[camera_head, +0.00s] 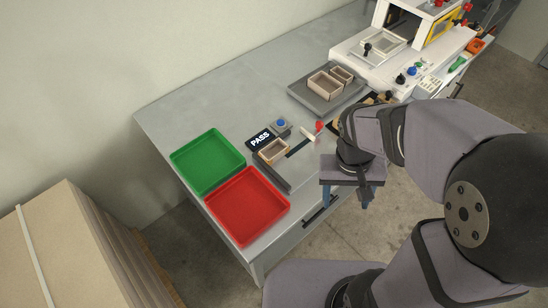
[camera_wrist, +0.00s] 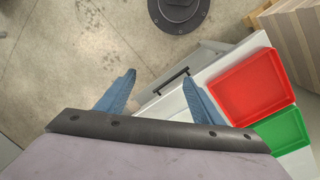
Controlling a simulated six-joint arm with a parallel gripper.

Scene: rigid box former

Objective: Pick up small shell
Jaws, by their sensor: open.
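Two open tan box shells stand side by side on a dark grey tray (camera_head: 308,99) at the back of the bench. The smaller shell (camera_head: 342,75) is at the right, and the larger shell (camera_head: 324,85) is at the left. Another small open tan box (camera_head: 264,155) sits by the PASS display, nearer the front. My gripper (camera_head: 349,203) is open and empty, with its blue fingers apart, in front of the bench's edge and away from the shells. The wrist view shows both fingers (camera_wrist: 160,78) over floor and bench edge; no shell shows there.
A green tray (camera_head: 208,160) and a red tray (camera_head: 248,205) lie at the bench's left end. A white machine (camera_head: 385,62) stands at the back right. A PASS display (camera_head: 260,139) and a blue-button box (camera_head: 281,127) sit mid-bench. The back left surface is clear.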

